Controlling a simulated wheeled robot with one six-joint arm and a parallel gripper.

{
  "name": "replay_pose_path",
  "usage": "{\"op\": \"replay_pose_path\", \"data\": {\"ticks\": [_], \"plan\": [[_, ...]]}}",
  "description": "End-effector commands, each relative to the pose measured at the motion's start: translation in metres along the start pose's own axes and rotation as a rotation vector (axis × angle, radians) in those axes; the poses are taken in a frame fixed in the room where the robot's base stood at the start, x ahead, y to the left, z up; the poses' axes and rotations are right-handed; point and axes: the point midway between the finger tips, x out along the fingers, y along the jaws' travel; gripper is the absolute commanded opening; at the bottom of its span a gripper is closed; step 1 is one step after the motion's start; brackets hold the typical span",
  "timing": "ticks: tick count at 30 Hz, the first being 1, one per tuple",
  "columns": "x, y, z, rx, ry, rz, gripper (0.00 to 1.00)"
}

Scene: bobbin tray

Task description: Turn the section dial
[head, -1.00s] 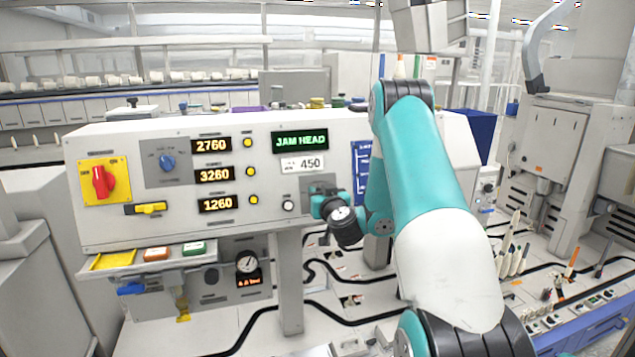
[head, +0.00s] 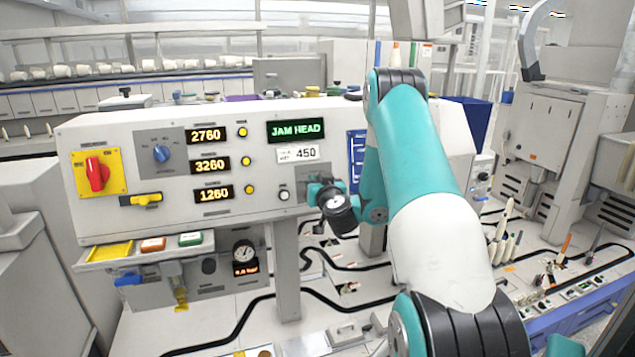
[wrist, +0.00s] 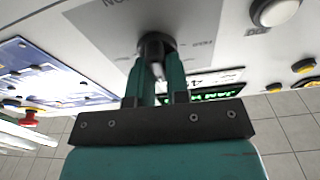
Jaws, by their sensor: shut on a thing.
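The section dial (wrist: 157,42) is a small black knob on a grey plate at the lower right of the white control panel. In the wrist view my gripper (wrist: 156,72) is shut on it, one teal finger on each side. A pale pointer mark shows between the fingers. Printed labels beside the dial are upside down and only partly readable. In the head view my gripper (head: 317,191) reaches the grey plate (head: 303,171) from the right and hides the dial. I cannot tell which position the dial points to.
The panel (head: 150,215) also carries a red rotary switch (head: 97,174), a blue selector knob (head: 161,153), yellow buttons and a green JAM HEAD display (head: 296,130). A white push button (head: 284,195) sits just left of my gripper. A blue card (head: 356,160) is close on its right.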

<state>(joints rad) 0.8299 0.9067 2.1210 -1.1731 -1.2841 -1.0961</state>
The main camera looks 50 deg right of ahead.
Motion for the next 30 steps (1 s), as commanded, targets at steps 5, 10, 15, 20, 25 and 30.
{"op": "replay_pose_path", "data": {"ticks": [5,10,15,20,25,30], "plan": [[-0.0004,0.0004,-0.0032,0.108,-0.001,0.029,0.0],[-0.0004,0.0011,-0.0031,0.22,-0.002,0.056,0.0],[-0.0005,0.0017,-0.0033,0.3,-0.003,0.076,0.0],[-0.0004,0.0014,-0.0045,0.366,-0.002,0.092,0.0],[-0.0007,0.0029,-0.0032,0.438,-0.002,0.111,0.0],[-0.001,0.0033,-0.0024,0.5,-0.003,0.126,0.0]]}}
